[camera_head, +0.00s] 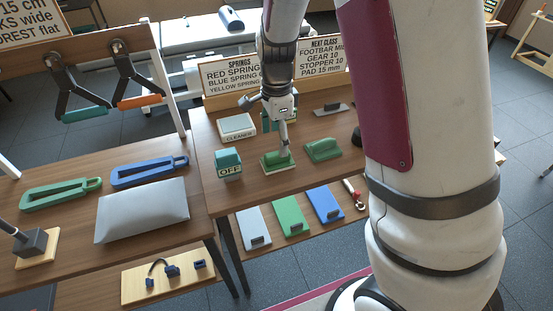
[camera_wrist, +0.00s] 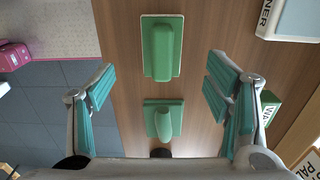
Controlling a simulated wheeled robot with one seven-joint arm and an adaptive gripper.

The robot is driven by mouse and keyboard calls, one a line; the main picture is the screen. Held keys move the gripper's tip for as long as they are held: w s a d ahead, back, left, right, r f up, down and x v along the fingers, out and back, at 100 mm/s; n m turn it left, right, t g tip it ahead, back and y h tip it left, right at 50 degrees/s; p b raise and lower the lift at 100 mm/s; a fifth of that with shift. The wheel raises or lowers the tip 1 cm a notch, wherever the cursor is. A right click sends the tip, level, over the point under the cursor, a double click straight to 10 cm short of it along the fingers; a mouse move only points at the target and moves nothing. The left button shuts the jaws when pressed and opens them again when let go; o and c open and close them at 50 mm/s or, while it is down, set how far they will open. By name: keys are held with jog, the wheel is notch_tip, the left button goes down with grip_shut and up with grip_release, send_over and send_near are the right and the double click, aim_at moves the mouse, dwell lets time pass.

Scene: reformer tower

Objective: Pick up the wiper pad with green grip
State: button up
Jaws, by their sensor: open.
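Two green-gripped items lie on the wooden table. One has a long green grip on a base with a pale rim and looks like the wiper pad (camera_head: 276,165); it is at the top of the wrist view (camera_wrist: 162,48). The other, a green block with a rounded handle (camera_head: 323,150), sits to its right in the head view and below it in the wrist view (camera_wrist: 163,120). My gripper (camera_head: 284,146) is above the table, overlapping the pale-rimmed pad in the head view. Its fingers (camera_wrist: 160,95) are open and empty, spread to either side of both items.
A green block with a label (camera_head: 228,165) and a white cleaner box (camera_head: 237,127) stand left of the pad. A grey-handled plate (camera_head: 330,109) lies behind. Label boards (camera_head: 231,76) line the table's back. Coloured plates (camera_head: 290,216) lie on a lower shelf in front.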

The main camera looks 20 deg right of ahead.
aim_at(278, 153)
jog(key=shift+w+d+f, duration=0.1)
jog(key=shift+f, duration=1.85)
jog(key=shift+d+f, duration=0.1)
jog(key=shift+f, duration=1.85)
jog(key=c, duration=1.3)
